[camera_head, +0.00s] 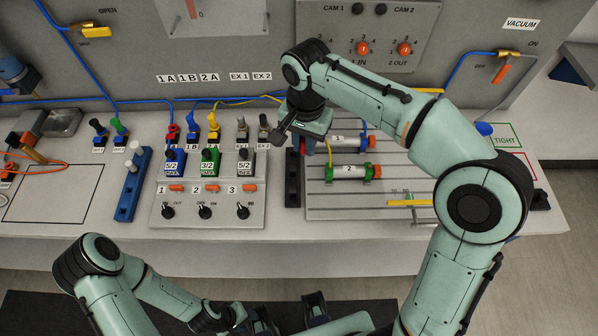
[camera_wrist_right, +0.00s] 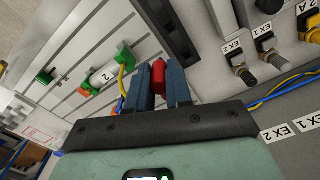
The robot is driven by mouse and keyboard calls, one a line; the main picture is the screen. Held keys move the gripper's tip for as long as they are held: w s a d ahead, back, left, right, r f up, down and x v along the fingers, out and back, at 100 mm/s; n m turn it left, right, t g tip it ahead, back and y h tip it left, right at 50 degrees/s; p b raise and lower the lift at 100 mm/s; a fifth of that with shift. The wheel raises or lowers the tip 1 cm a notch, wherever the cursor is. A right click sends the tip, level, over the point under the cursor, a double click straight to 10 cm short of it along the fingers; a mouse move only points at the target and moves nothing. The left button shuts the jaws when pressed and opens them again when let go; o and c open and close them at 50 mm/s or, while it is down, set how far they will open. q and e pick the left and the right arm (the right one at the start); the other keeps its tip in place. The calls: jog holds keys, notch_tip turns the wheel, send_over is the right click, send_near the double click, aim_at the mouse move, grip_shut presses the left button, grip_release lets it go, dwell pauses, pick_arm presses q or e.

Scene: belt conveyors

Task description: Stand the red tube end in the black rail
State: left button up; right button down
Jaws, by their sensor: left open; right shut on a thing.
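The red tube end (camera_wrist_right: 158,76) is pinched between the two dark blue fingers of my right gripper (camera_wrist_right: 161,82) in the right wrist view. In the head view my right gripper (camera_head: 303,148) is above the bench, near the upper end of the black rail, its fingers mostly hidden under the hand. The black rail (camera_head: 292,182) lies beside the grooved plate; it also shows in the right wrist view (camera_wrist_right: 168,32), beyond the fingertips. I cannot tell whether the tube end touches it. My left gripper (camera_head: 290,313) is open and empty at the bottom edge, in front of the bench.
The grooved plate (camera_head: 330,200) carries two cylinders, 1 and 2 (camera_head: 348,171), right of the rail. The valve panel (camera_head: 225,212) with coloured plugs stands left of it. A blue rail (camera_head: 130,190) lies further left. Blue and yellow hoses run along the back.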

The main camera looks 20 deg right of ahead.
jog(key=n, duration=0.2)
send_near(292, 190)
jog(key=s, duration=0.1)
jog(key=shift+s+a+f+b, duration=0.1)
jog(key=shift+s+f+b, duration=0.1)
jog(key=shift+f+b, duration=0.85)
jog(key=shift+s+f+b, duration=0.15)
jog(key=shift+f+b, duration=0.55)
jog(key=shift+f, duration=0.5)
jog(key=shift+r, duration=0.1)
jog(key=shift+f+b, duration=0.4)
jog(key=shift+f, duration=0.75)
dwell(0.3)
